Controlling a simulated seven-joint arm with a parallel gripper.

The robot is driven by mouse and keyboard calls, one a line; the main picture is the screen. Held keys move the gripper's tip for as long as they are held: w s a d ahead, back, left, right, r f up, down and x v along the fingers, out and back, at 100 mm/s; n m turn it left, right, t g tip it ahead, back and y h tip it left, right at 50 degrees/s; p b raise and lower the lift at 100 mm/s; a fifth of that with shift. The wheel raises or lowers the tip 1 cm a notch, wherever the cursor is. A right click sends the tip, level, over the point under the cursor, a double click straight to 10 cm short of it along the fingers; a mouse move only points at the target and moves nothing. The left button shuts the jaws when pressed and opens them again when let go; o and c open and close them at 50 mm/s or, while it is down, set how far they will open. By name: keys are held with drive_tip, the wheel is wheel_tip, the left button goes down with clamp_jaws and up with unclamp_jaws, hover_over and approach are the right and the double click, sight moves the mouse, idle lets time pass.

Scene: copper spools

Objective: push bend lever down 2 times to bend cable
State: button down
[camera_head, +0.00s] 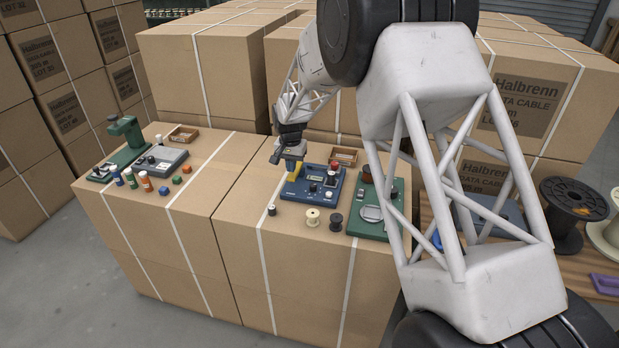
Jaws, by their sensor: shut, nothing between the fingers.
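My gripper (285,154) is at the end of the arm, over the back left of a blue bench device (306,197). It is shut with nothing held. A yellow part (292,164) shows right at the gripper, above the device; at this size I cannot tell whether it is the bend lever, or whether the gripper touches it. The device has black knobs and a pale label on top. I cannot make out a cable on it, and the gripper hides part of its back left.
Small spools (312,217) stand in front of the device. A green device (368,214) is to its right, partly behind my arm. A wooden tray (344,157) lies behind. A green press (125,135), a grey box (162,160) and small coloured parts sit on the left carton. Tall cartons rise behind.

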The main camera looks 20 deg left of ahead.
sight(292, 176)
drive_tip(key=shift+f, duration=2.1)
idle(1.3)
drive_tip(key=shift+r, duration=3.8)
